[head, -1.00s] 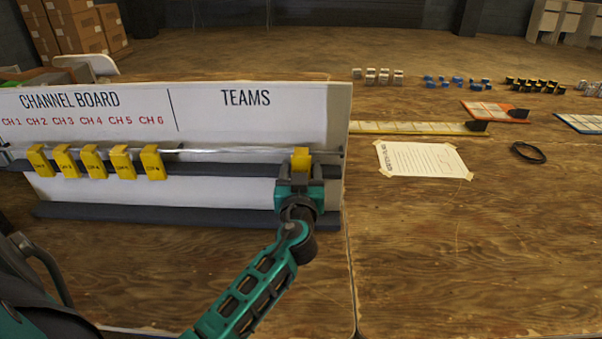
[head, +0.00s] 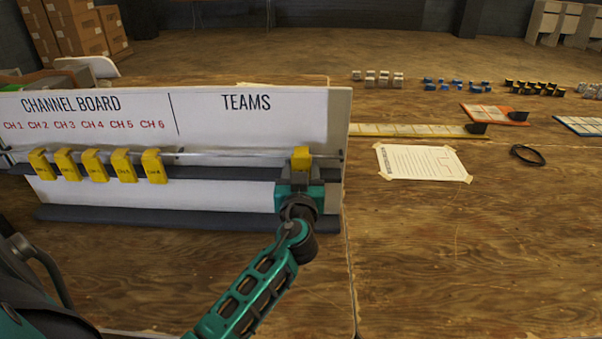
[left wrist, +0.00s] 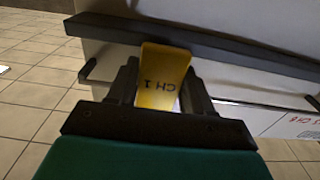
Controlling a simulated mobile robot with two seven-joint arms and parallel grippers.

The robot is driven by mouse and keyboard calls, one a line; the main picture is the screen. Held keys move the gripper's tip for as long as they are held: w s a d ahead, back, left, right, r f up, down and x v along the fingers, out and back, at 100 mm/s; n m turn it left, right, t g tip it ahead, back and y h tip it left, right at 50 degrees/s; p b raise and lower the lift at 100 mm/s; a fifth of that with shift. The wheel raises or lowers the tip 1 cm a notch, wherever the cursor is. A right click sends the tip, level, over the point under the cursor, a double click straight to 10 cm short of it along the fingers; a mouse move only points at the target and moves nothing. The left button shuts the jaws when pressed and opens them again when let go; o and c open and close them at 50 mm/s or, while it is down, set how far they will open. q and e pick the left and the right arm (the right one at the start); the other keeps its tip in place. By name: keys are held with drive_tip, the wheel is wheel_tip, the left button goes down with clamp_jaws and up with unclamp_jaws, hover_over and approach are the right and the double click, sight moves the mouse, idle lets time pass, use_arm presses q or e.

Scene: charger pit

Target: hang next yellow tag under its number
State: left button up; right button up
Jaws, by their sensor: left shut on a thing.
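The white channel board (head: 230,125) stands on the table with a metal rail (head: 225,157) along its front. Several yellow tags (head: 95,165) hang on the rail at left, below the printed numbers CH 2 to CH 6. My left gripper (head: 300,172) is at the rail's right end, below the word TEAMS. It is shut on another yellow tag (head: 301,154), upright at rail height. In the left wrist view this tag (left wrist: 163,75) sits between the fingers (left wrist: 160,88) and reads CH 1, upside down. I cannot tell whether it touches the rail. My right gripper is not in view.
A dark ledge (head: 150,216) runs along the board's foot. Right of the board lie a taped paper sheet (head: 422,162), a yellow strip (head: 410,129), an orange tray (head: 490,112) and a black ring (head: 527,155). The rail between the hanging tags and my gripper is bare.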

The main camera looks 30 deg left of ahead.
use_arm(q)
drive_tip(key=shift+r, duration=0.3)
drive_tip(key=shift+s+d+f, duration=0.1)
drive_tip(key=shift+s+d, duration=0.1)
drive_tip(key=shift+s, duration=0.1)
drive_tip(key=shift+b+v, duration=0.5)
drive_tip(key=shift+v, duration=1.2)
drive_tip(key=b, duration=0.2)
approach(301, 170)
drive_tip(key=shift+w+d, duration=0.1)
